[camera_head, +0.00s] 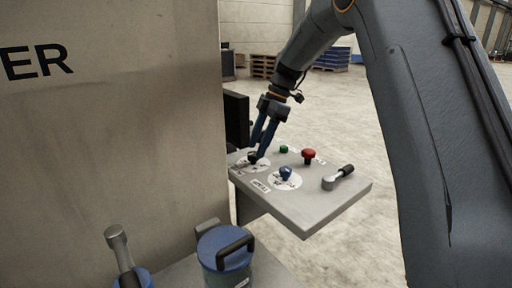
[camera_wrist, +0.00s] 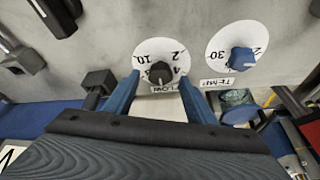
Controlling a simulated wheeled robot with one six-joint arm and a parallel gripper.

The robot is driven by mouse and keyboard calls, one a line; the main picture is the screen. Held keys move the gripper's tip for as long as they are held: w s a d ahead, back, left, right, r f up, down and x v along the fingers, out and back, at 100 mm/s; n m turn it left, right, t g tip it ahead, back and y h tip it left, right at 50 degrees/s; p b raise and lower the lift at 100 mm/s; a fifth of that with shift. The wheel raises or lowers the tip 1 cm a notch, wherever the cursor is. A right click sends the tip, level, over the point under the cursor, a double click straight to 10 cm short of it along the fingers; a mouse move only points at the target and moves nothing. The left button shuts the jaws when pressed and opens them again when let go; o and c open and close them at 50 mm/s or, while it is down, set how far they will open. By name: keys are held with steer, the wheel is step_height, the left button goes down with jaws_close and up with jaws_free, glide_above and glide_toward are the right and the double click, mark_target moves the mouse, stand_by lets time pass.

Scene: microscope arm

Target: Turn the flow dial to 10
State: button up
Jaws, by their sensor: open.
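The flow dial is a black knob (camera_wrist: 160,73) on a white numbered disc (camera_wrist: 143,53), with a FLOW label partly visible below it in the wrist view. The numbers 10 and 2 show on the disc, and a partly covered 4 shows at the right. I cannot tell clearly where the knob points. My gripper (camera_wrist: 159,78) is open, with one blue finger on each side of the knob; contact is not clear. In the head view my gripper (camera_head: 258,151) reaches down to the black knob (camera_head: 252,157) at the panel's far left, and its fingers partly cover the dial.
The grey panel (camera_head: 330,199) also carries a blue TEMP knob (camera_head: 286,173) close by, a red button (camera_head: 309,156), a green button (camera_head: 284,149) and a black-handled lever (camera_head: 338,178). A tall grey cabinet wall (camera_head: 110,130) stands at left. A blue-lidded container (camera_head: 225,243) stands below.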

mark_target(251, 155)
steer(key=shift+x, duration=0.85)
steer(key=c, duration=0.8)
steer(key=shift+a, duration=0.15)
steer(key=shift+c, duration=1.2)
steer(key=shift+m, duration=0.3)
steer(key=m, duration=0.1)
steer(key=m+t, duration=0.1)
steer(key=shift+s+m, duration=0.2)
steer(key=shift+m, duration=0.2)
steer(key=m, duration=0.2)
steer(key=m+t, duration=0.2)
steer(key=m, duration=0.1)
steer(key=shift+s+m+p, duration=0.3)
steer(key=shift+p, duration=0.1)
